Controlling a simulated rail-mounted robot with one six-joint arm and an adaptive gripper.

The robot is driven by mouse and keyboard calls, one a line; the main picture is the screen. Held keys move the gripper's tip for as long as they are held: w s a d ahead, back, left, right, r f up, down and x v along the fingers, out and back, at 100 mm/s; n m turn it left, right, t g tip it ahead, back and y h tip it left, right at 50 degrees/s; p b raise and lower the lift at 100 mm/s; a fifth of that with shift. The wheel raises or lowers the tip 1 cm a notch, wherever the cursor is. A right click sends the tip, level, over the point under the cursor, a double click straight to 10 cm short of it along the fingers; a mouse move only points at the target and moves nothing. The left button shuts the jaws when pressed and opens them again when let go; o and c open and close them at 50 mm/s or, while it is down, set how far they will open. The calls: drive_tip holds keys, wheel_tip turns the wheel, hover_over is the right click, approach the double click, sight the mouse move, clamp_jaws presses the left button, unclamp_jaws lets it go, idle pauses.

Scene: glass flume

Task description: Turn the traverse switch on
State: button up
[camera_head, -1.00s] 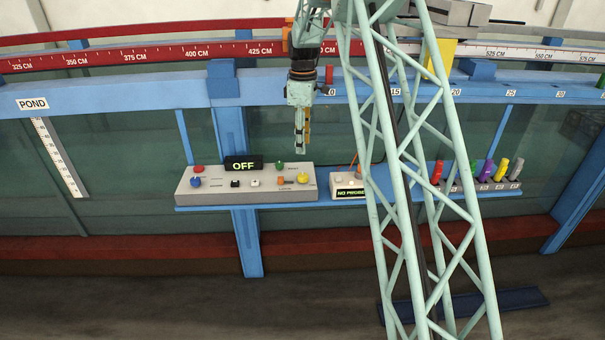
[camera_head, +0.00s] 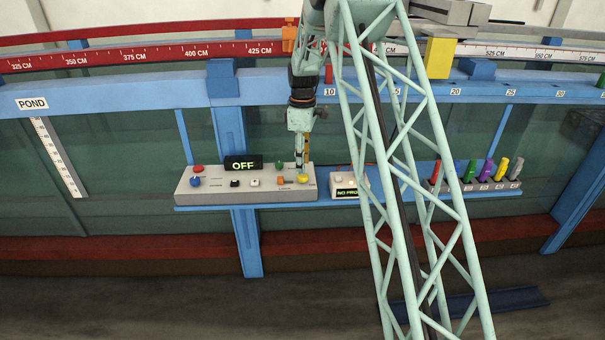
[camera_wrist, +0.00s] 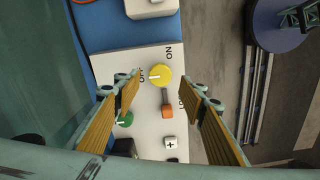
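A yellow knob (camera_head: 303,179) sits at the right end of a grey control panel (camera_head: 222,198). In the wrist view the yellow knob (camera_wrist: 159,76) lies between OFF and ON labels, its white mark toward OFF. No traverse name is readable. The black display (camera_head: 243,163) on the panel reads OFF. My gripper (camera_head: 303,165) points down just above the knob. In the wrist view my gripper (camera_wrist: 157,86) is open, with its tan-padded fingers on either side of the knob. Whether they touch it cannot be told.
An orange slider (camera_wrist: 167,111) and a green knob (camera_wrist: 124,118) are close to the fingers. A red button (camera_head: 198,169) and a blue knob (camera_head: 196,182) are at the panel's left. A probe box (camera_head: 345,184) and several coloured handles (camera_head: 487,170) stand to the right.

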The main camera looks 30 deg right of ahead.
sight(303, 178)
drive_tip(key=shift+f, duration=2.3)
drive_tip(key=c, duration=0.9)
